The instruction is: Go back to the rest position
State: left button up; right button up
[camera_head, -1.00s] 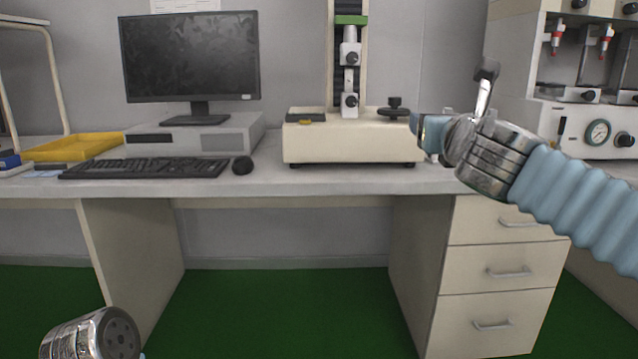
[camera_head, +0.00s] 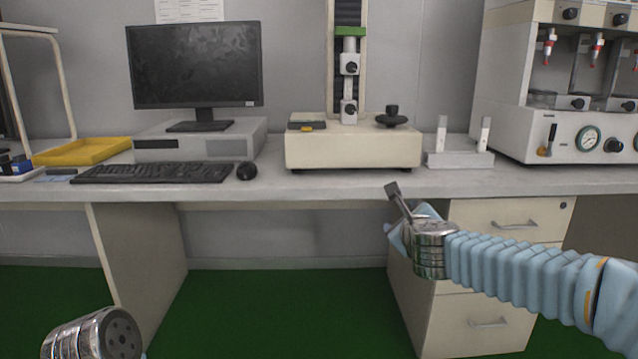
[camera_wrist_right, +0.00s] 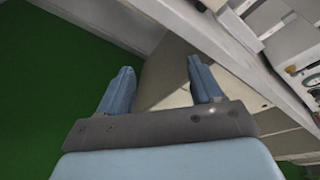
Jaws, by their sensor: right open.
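My right gripper (camera_head: 392,228) is in front of the desk's drawer unit, below the level of the desk top. Its arm comes in from the right. In the right wrist view my right gripper (camera_wrist_right: 158,92) has its two blue fingers spread apart, with nothing between them. Past the fingers are the pale desk side and the green floor. At the lower left of the head view, a metal wrist part of my left arm shows. My left gripper's fingers are out of view.
The desk (camera_head: 330,185) carries a monitor (camera_head: 195,65), keyboard (camera_head: 150,173), mouse (camera_head: 246,171), yellow tray (camera_head: 82,152), test machine (camera_head: 352,150) and a small white stand (camera_head: 458,158). A gauge-fitted machine (camera_head: 560,135) stands at right. The drawer unit (camera_head: 500,262) is close to my right arm. Green floor (camera_head: 270,310) is free below.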

jog(key=s+a+f+n+g+y+p, duration=0.15)
jog(key=s+f+n+g, duration=0.5)
jog(key=f, duration=1.05)
jog(key=s+a+f+n+g+y+p, duration=0.1)
jog(key=s+f+n+p, duration=0.2)
jog(key=f+n, duration=0.95)
pick_arm(q)
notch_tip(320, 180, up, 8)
jog(key=p, duration=0.3)
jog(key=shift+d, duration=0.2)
pick_arm(e)
jog(key=s+a+f+n+g+y, duration=0.1)
jog(key=s+f+n+g, duration=0.2)
jog(key=s+f, duration=0.5)
jog(key=s+a+f+n+g+y, duration=0.1)
jog(key=s+a+f+n+g, duration=0.1)
jog(key=s+f, duration=0.6)
jog(key=s+n+g, duration=0.1)
jog(key=s, duration=0.6)
jog(key=shift+s+a+f+n+g, duration=0.2)
jog(key=shift+s+n+g, duration=0.15)
jog(key=shift+n, duration=0.05)
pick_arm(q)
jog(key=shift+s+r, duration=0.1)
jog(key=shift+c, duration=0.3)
pick_arm(e)
jog(key=shift+c, duration=0.3)
